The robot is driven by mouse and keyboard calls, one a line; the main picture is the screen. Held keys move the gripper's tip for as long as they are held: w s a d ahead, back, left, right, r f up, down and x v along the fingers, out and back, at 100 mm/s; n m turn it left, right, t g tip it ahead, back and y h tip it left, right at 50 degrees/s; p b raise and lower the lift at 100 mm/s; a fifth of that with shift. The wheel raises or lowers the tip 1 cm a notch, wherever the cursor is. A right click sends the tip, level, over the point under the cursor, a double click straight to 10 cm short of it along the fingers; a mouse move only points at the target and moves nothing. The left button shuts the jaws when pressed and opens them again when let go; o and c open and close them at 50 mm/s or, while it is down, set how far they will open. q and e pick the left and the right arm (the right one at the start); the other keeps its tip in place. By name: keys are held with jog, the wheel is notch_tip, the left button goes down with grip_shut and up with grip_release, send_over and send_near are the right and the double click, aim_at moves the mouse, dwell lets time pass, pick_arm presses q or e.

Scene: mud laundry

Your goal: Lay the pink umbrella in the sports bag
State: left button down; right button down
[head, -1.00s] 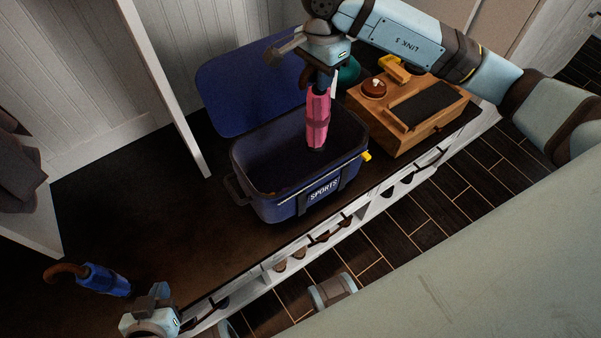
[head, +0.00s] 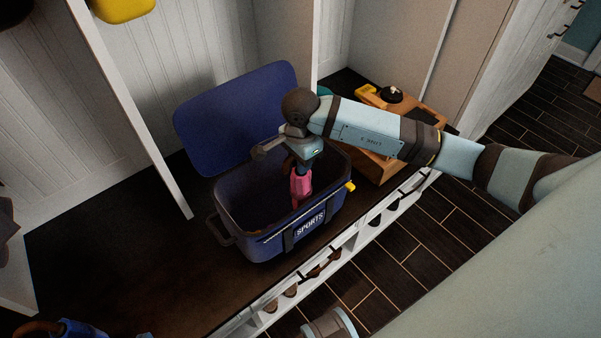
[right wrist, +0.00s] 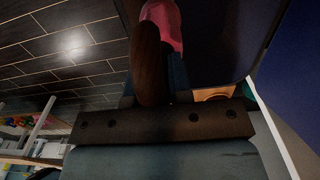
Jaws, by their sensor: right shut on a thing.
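The pink umbrella (head: 301,184) hangs upright from my right gripper (head: 298,160), its lower part inside the open sports bag (head: 262,240). My right gripper is shut on the umbrella's brown handle, just above the bag's opening. The bag is dark blue with a "SPORTS" label, and its lid (head: 240,118) is folded back. In the right wrist view the brown curved handle (right wrist: 147,65) and part of the pink canopy (right wrist: 163,22) show. The umbrella's tip is hidden inside the bag. My left gripper is not in view.
A wooden box (head: 378,166) stands right of the bag, partly behind my right arm. A blue umbrella (head: 75,328) with a brown handle lies at the bottom left. A white divider (head: 135,110) rises left of the lid. The dark bench top left of the bag is clear.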

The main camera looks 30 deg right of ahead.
aim_at(297, 189)
notch_tip(297, 189, down, 4)
jog(key=shift+r, duration=0.25)
jog(key=shift+f, duration=0.35)
jog(key=shift+f+b, duration=0.15)
jog(key=shift+b, duration=0.25)
jog(key=c, duration=1)
grip_release()
jog(key=shift+c, duration=0.2)
